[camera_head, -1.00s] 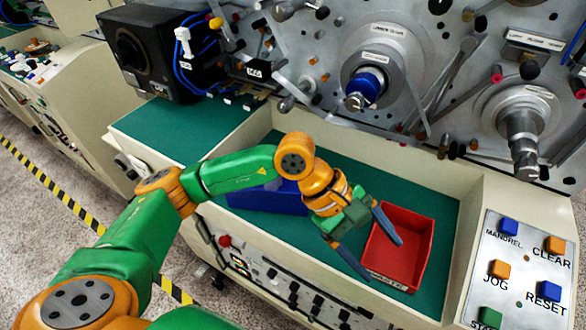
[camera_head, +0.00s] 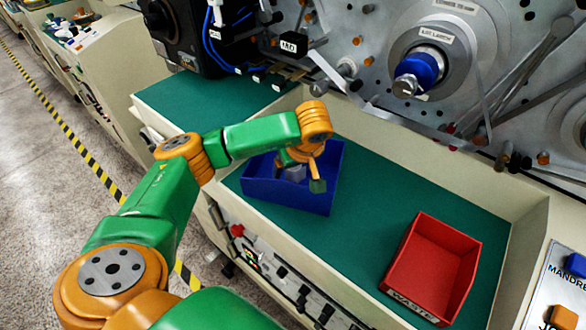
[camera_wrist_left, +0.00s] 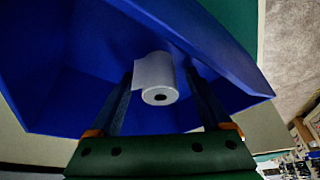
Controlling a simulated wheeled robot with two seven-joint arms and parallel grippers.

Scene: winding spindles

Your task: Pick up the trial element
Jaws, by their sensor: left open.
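A white roll with a dark core hole, which looks like the trial element (camera_wrist_left: 157,78), is in the blue bin (camera_wrist_left: 95,30) in the left wrist view. My left gripper (camera_wrist_left: 160,70) is open, with one finger on each side of the roll; I cannot tell whether they touch it. In the head view, my left gripper (camera_head: 304,178) is over and partly inside the blue bin (camera_head: 290,201). A pale grey patch shows there beside the gripper, too small to identify surely. My right gripper is out of view.
A red bin (camera_head: 433,266) labelled WASTE stands at the right on the green tray floor (camera_head: 375,222). The floor between the bins is clear. A raised cream rim (camera_head: 432,145) encloses the tray, with machine spindles behind. A button panel (camera_head: 560,285) is at the lower right.

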